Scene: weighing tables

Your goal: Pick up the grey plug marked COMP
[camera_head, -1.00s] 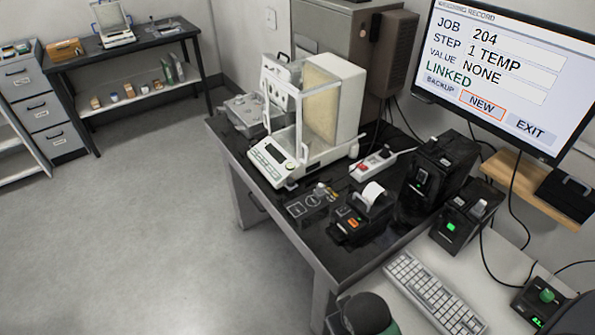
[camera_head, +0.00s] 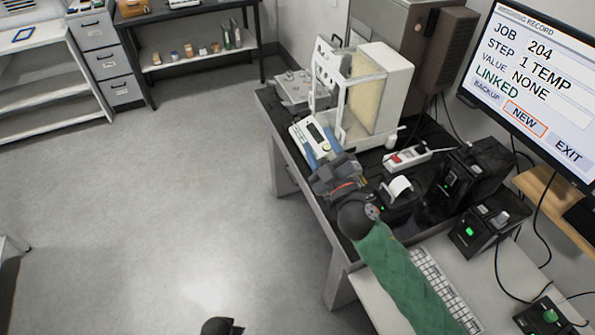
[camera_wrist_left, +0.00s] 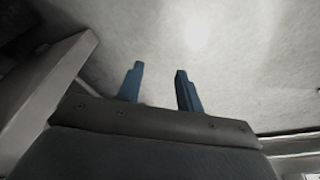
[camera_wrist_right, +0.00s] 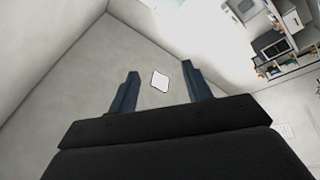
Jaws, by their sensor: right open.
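I cannot make out the grey plug marked COMP in any view now. My right arm and gripper cover the part of the black table in front of the balance, where a dark panel with a small grey part showed earlier. My right gripper (camera_head: 320,147) is in front of the balance (camera_head: 378,92), its blue fingers apart. In the right wrist view its fingers (camera_wrist_right: 160,70) are open with nothing between them. My left gripper (camera_wrist_left: 159,70) is open and empty above bare floor in the left wrist view.
A printer with a paper roll (camera_head: 399,187) stands close beside my right wrist. A power strip (camera_head: 407,157), a black device (camera_head: 470,176) and a keyboard (camera_head: 447,290) are to the right. A monitor (camera_head: 535,85) hangs at the upper right. The floor (camera_head: 180,200) at left is clear.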

